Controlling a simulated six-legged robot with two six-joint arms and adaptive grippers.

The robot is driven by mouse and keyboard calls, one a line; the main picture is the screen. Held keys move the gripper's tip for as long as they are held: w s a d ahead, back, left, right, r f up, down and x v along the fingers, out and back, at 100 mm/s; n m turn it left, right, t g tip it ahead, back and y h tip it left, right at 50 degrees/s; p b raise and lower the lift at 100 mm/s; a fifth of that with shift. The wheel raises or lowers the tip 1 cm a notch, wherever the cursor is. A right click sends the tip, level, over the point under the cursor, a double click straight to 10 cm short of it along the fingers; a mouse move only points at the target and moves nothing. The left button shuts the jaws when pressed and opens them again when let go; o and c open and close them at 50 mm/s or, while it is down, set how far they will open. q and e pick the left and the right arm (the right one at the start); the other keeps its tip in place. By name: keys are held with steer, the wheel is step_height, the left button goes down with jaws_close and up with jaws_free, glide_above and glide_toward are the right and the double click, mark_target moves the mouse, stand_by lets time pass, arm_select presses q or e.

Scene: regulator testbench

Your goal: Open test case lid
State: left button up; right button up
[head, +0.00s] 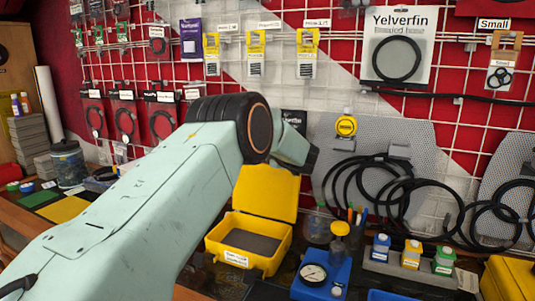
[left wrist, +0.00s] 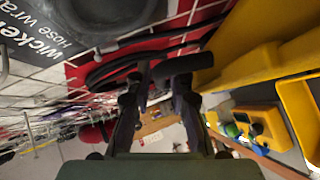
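The yellow test case (head: 268,262) stands on the bench in the head view. Its lid (head: 266,193) is up, tilted back from the base, and the dark grey lining of the base shows. My left arm crosses from the lower left, and its wrist end is behind and above the lid. The left gripper is mostly hidden there. In the left wrist view the left gripper's dark fingers (left wrist: 160,78) come close together at the tips, with a large yellow surface (left wrist: 255,45) just to their right. Whether they touch it is unclear. My right gripper is not in view.
A blue block with a gauge (head: 313,273) stands right of the case. Further right is a tray with small capped bottles (head: 411,254). Black hoses (head: 375,185) hang on the panel behind. A pegboard grid with packages fills the back wall.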

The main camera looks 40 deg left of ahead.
arm_select(q)
steer(key=shift+w+f, duration=0.15)
steer(key=shift+w, duration=0.15)
steer(key=shift+c, duration=0.5)
steer(key=shift+s+d, duration=0.1)
steer(key=shift+d, duration=0.1)
steer(key=c, duration=0.3)
steer(key=shift+s+r, duration=0.2)
steer(key=shift+r, duration=0.05)
jaws_close()
steer(key=shift+a, duration=0.1)
steer(key=shift+w+f, duration=0.15)
steer(key=shift+w, duration=0.05)
steer(key=shift+s, duration=0.15)
